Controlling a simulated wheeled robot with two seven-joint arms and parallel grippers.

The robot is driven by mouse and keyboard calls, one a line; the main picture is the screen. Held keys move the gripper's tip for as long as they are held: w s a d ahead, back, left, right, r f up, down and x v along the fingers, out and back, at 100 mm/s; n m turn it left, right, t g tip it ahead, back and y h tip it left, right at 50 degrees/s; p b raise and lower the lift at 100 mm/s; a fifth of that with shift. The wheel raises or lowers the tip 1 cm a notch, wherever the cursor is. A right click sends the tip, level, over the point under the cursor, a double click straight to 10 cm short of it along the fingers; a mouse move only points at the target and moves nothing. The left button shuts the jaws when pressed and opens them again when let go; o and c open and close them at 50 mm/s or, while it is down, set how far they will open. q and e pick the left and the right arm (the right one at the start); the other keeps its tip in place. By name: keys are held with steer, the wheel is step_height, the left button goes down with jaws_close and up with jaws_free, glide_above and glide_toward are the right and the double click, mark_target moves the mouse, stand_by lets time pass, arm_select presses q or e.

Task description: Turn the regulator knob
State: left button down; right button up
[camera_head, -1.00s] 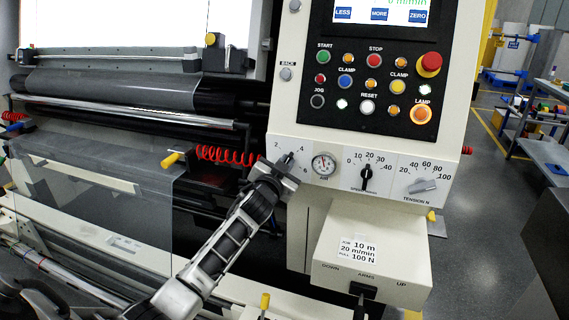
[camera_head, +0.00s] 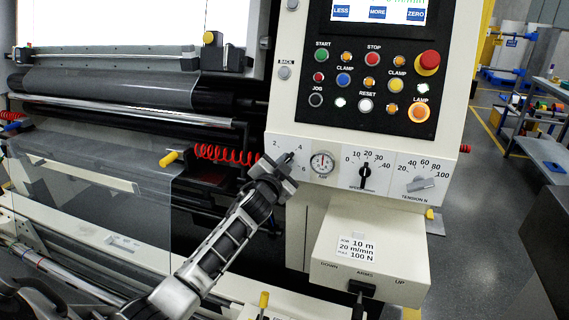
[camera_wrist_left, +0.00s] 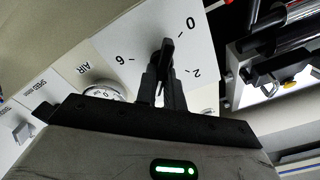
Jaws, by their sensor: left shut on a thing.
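The regulator knob (camera_head: 290,157) is a small dark knob on a white plate numbered 2, 4 and 6, at the left end of the panel's lower row. My left gripper (camera_head: 285,163) reaches up to it from the lower left and partly covers it. In the left wrist view the black knob (camera_wrist_left: 167,50) stands out from the plate, with the numbers 6, 0 and 2 around it. The fingers of the left gripper (camera_wrist_left: 161,88) are shut on the knob. My right gripper is not in view.
The round air gauge (camera_head: 322,163) is just right of the knob, followed by a black speed knob (camera_head: 366,176) and a grey tension knob (camera_head: 421,184). Buttons sit above. A red coiled hose (camera_head: 225,154) and a yellow-tipped handle (camera_head: 170,159) are to the left.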

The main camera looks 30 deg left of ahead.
arm_select(q)
steer(key=c, duration=1.5)
jaws_free()
steer(key=b+v, duration=0.1)
steer(key=v, duration=1.5)
steer(key=shift+a+f, duration=0.1)
steer(key=s+d+f+n+g+h, duration=0.1)
steer(key=s+d+f+g+h, duration=0.2)
steer(key=s+d+f, duration=0.6)
steer(key=s+d+f+n+g+h, duration=0.1)
steer(key=s+d+f+g+h, duration=0.3)
steer(key=s+d+f, duration=0.5)
step_height(320, 180, down, 5)
steer(key=shift+s+d+f+n, duration=0.15)
steer(key=shift+s+d+n, duration=0.25)
steer(key=shift+d, duration=0.55)
